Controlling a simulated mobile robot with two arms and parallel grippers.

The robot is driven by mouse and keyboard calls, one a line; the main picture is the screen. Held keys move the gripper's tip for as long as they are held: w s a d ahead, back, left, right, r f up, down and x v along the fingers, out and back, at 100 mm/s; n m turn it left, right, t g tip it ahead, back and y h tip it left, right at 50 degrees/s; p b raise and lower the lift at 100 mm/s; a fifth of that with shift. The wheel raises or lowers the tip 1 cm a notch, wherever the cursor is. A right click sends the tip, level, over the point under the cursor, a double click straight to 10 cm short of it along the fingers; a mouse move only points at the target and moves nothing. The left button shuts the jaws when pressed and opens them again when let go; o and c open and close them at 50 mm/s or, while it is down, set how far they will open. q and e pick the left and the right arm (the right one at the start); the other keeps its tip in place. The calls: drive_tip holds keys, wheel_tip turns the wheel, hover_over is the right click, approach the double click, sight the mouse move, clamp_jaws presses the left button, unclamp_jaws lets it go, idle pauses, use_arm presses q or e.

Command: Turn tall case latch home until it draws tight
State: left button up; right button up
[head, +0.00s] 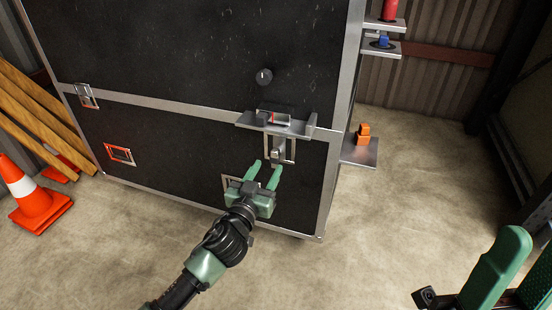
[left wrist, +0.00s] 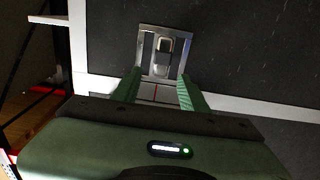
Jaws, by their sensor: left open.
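The tall black case (head: 190,60) has metal edging. Its latch (head: 278,154) is a small grey metal piece in a pale rectangular frame on the lower front panel, under a grey ledge. The left wrist view shows the latch (left wrist: 161,56) in its metal frame, just beyond the fingertips. My left gripper (head: 266,168) is open and empty, just below and in front of the latch. Its green fingers (left wrist: 159,75) point at the latch and stand apart on either side, not closed on it. My right gripper (head: 510,275) is only partly in view at the bottom right corner.
The ledge (head: 245,120) with a red mark juts out above the latch, below a round black knob (head: 264,76). Side shelves hold an orange part (head: 362,134), a blue part (head: 383,41) and a red part (head: 390,10). A traffic cone (head: 35,200) and planks stand left. The front floor is clear.

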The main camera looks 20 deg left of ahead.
sight(274, 157)
use_arm(q)
drive_tip(key=w+b, duration=0.1)
drive_tip(key=w, duration=0.6)
drive_tip(key=shift+w+b, duration=0.35)
drive_tip(key=shift+b, duration=0.05)
clamp_jaws()
